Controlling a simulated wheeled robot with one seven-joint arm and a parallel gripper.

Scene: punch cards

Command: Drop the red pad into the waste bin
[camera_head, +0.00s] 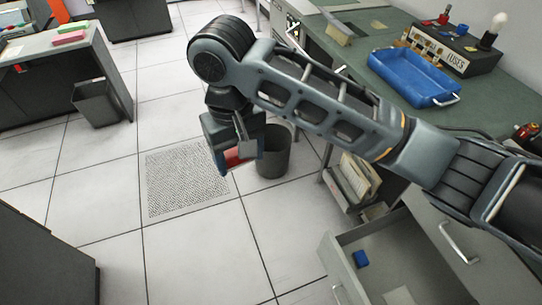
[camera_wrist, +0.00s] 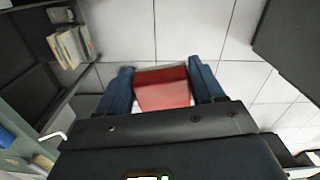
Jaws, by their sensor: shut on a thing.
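My gripper (camera_head: 228,160) is shut on the red pad (camera_head: 234,156) and holds it in the air over the floor. In the wrist view the red pad (camera_wrist: 163,90) sits between the two blue fingers of my gripper (camera_wrist: 162,80). A dark grey round waste bin (camera_head: 273,158) stands on the floor just right of my gripper in the head view, partly hidden behind my gripper and arm. A second dark bin (camera_head: 97,103) stands by the left desk. I cannot make out either bin in the wrist view.
A green-topped bench (camera_head: 350,60) carries a blue tray (camera_head: 413,76), a brush (camera_head: 338,32) and a fuse box (camera_head: 452,48). An open drawer (camera_head: 335,262) juts out at lower right. A perforated floor tile (camera_head: 180,185) lies below my gripper. Pink and green pads (camera_head: 69,38) lie on the left desk.

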